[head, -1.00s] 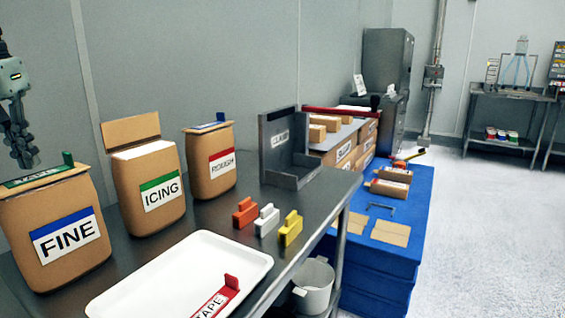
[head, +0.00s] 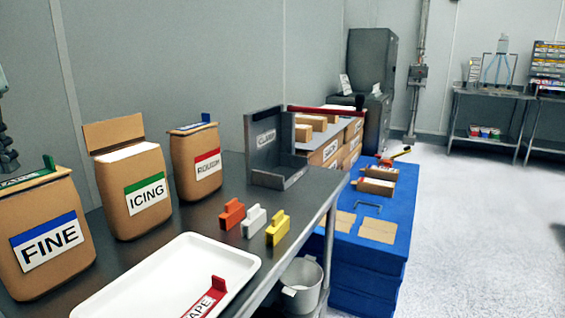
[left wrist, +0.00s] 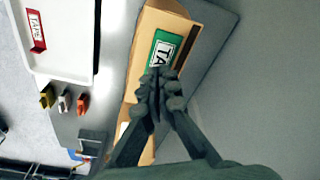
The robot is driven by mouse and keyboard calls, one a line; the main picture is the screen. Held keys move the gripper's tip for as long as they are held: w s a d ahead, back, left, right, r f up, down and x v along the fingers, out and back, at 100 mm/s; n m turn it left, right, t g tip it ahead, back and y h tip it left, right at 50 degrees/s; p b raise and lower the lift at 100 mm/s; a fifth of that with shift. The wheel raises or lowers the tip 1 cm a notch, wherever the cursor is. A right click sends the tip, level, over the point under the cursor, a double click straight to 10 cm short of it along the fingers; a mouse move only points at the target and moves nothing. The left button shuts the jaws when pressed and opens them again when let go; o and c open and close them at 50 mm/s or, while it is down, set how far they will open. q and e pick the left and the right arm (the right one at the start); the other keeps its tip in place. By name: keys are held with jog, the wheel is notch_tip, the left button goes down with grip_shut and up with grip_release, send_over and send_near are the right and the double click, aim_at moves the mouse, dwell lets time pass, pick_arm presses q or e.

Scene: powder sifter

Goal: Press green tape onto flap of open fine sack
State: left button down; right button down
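The fine sack (head: 52,275), brown with a blue-striped FINE label, stands at the left of the table. Its top flap appears folded over, and green tape (head: 20,182) with an upright green tab lies across it. In the left wrist view the green tape (left wrist: 165,47) lies flat on the brown sack top (left wrist: 140,52). My left gripper (left wrist: 160,78) is above it, its fingers together with nothing visible between them; they hide the tape's near end. Whether they touch the tape I cannot tell. In the head view only a sliver of this gripper shows at the left edge. My right gripper is not in view.
The open icing sack (head: 122,219) and the rough sack (head: 185,182) stand to the right. A white tray (head: 130,262) with red tape (head: 205,300) lies in front. Orange, white and yellow clips and a grey clamp holder (head: 280,128) are farther right.

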aim_at(12, 182)
pick_arm(q)
jog(key=shift+f, duration=1.15)
dwell(0.7)
notch_tip(12, 182, up, 8)
dwell(0.9)
jog(key=shift+r, duration=0.1)
